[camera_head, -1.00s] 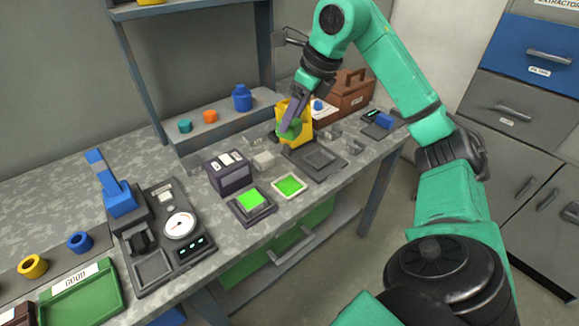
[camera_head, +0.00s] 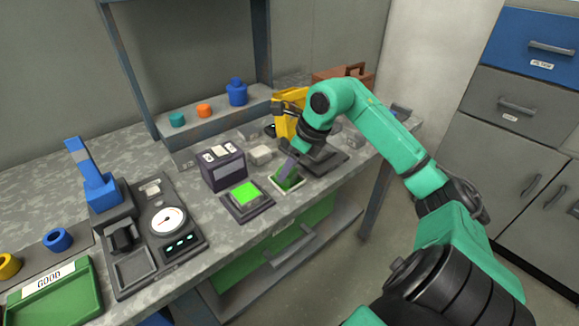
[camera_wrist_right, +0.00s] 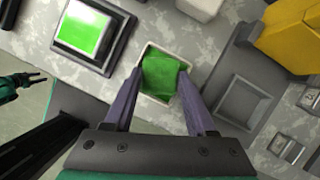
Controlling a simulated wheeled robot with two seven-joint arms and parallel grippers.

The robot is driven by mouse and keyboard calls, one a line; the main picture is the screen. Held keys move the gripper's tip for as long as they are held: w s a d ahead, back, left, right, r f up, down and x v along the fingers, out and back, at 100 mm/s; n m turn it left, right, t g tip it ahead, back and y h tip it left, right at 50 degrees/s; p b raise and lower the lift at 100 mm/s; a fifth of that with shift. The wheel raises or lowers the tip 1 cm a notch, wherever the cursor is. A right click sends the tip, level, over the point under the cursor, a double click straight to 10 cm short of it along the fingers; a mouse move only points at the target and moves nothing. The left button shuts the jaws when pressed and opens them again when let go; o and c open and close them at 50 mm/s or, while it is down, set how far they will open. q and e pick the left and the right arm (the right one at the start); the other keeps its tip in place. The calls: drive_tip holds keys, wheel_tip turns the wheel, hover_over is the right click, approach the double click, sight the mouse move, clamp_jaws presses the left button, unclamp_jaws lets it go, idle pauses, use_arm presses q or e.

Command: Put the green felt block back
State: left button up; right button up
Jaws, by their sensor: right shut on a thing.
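The green felt block (camera_head: 289,177) is a bright green, slightly rumpled square. My right gripper (camera_head: 284,165) is shut on it, and the wrist view shows the block (camera_wrist_right: 161,74) between the two purple-grey fingers (camera_wrist_right: 158,92). The block is over or inside the small white-rimmed tray (camera_head: 289,191), whose pale rim (camera_wrist_right: 151,47) shows around it. I cannot tell whether it touches the tray's bottom. A teal and black part with two thin prongs, seemingly my left gripper (camera_wrist_right: 32,80), shows at the left edge of the wrist view; its jaw state is unclear.
A dark pad with a lit green square (camera_head: 245,194) is just left of the tray. A dark box (camera_head: 223,165) stands behind that pad. A dark plate (camera_head: 322,160) and a yellow holder (camera_head: 287,122) are to the right and behind. The bench's front edge is close.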

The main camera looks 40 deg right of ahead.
drive_tip(key=o, duration=1.2)
drive_tip(key=shift+f, duration=0.1)
drive_tip(key=shift+r+p, duration=0.3)
drive_tip(key=shift+r, duration=0.05)
drive_tip(key=v, duration=1.1)
drive_tip(key=shift+s+d+r+b, duration=0.1)
drive_tip(key=shift+s+r+b, duration=0.15)
drive_tip(key=shift+r+b, duration=0.05)
